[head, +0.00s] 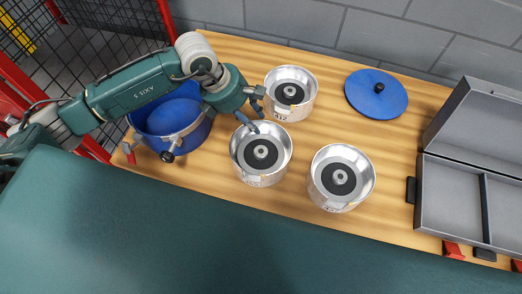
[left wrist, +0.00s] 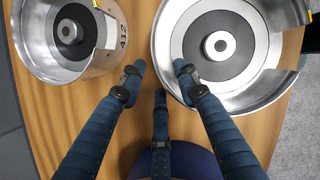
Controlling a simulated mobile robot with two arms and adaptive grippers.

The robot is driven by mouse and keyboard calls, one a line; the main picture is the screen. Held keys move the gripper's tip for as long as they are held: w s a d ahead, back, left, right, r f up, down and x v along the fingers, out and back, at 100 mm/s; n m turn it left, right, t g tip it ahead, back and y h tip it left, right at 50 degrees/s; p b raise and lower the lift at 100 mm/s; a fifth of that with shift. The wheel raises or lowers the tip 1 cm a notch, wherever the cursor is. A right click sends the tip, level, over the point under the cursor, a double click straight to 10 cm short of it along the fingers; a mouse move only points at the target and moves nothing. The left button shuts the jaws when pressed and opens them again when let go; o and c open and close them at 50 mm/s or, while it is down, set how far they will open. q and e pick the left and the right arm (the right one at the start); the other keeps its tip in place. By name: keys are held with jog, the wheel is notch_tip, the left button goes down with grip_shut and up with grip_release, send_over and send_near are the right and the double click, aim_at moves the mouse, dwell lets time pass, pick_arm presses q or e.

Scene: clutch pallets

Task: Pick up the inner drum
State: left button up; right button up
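Three open silver drums with dark ringed discs and pale hubs inside stand on the wooden table: a back drum (head: 290,95), a middle drum (head: 260,153) and a front right drum (head: 341,178). Which one is the inner drum I cannot tell. My left gripper (head: 257,109) is open and empty, above the back and middle drums. In the left wrist view my left gripper (left wrist: 160,77) has its three fingers spread. One drum (left wrist: 75,35) is left of them, and a larger-looking drum (left wrist: 222,45) is at right, its rim partly behind a finger. My right gripper is not in view.
A blue pot (head: 185,125) stands under my left arm at the table's left end. An open grey case (head: 455,180) takes the right end. Wood between the lid and drums is clear.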

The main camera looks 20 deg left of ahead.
pick_arm(q)
jog(key=shift+d+f, duration=0.25)
jog(key=shift+f, duration=0.15)
jog(key=shift+w+f, duration=0.15)
jog(key=shift+f, duration=0.15)
jog(key=shift+c, duration=1)
grip_shut()
jog(key=shift+w+d+r, duration=0.15)
jog(key=shift+r, duration=0.15)
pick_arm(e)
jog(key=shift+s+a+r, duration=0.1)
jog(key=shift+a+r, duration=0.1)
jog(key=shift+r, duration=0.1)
pick_arm(q)
jog(key=shift+w, duration=0.1)
